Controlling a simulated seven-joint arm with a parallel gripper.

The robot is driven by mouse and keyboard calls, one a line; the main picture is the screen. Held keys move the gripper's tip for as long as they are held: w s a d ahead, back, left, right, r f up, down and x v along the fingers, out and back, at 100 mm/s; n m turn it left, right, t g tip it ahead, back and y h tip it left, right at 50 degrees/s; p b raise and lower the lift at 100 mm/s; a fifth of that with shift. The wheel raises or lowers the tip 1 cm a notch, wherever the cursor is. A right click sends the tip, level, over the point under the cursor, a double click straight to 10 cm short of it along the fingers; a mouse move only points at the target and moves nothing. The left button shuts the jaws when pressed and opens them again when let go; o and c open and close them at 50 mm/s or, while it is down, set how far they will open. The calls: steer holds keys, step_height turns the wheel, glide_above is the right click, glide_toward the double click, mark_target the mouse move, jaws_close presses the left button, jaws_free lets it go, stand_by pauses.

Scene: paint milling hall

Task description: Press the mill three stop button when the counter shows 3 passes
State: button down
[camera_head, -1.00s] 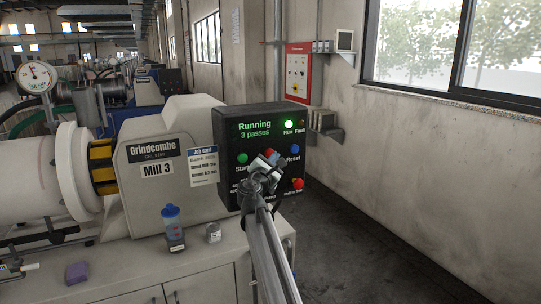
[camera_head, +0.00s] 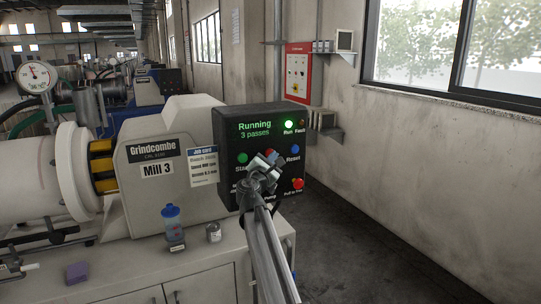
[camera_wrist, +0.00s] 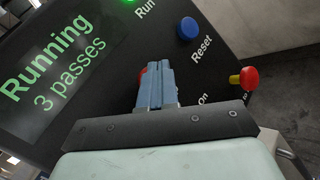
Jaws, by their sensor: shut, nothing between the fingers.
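The Mill 3 control box (camera_head: 222,125) is black and faces me. Its display (camera_head: 255,130) reads "Running, 3 passes" in green, and the wrist view display (camera_wrist: 55,75) reads the same. The green Run lamp (camera_head: 289,125) is lit. A red button (camera_head: 268,153) between the green start button (camera_head: 241,158) and the blue Reset button (camera_head: 293,149) is mostly hidden by my gripper (camera_head: 272,160). In the wrist view, my shut, empty fingers (camera_wrist: 157,70) cover most of that red button (camera_wrist: 143,73). I cannot tell whether the tips touch it.
A red pull-to-run knob (camera_head: 297,184) sits low right on the box; it also shows in the wrist view (camera_wrist: 249,77). A blue-capped bottle (camera_head: 172,222), a small jar (camera_head: 214,233) and a purple block (camera_head: 77,272) stand on the bench. The floor right of the box is clear.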

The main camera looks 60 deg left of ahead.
steer(key=shift+a, duration=0.45)
stand_by(0.7)
steer(key=shift+d, duration=0.9)
steer(key=shift+d, duration=0.1)
steer(key=d, duration=0.4)
steer(key=shift+d, duration=0.4)
stand_by(0.9)
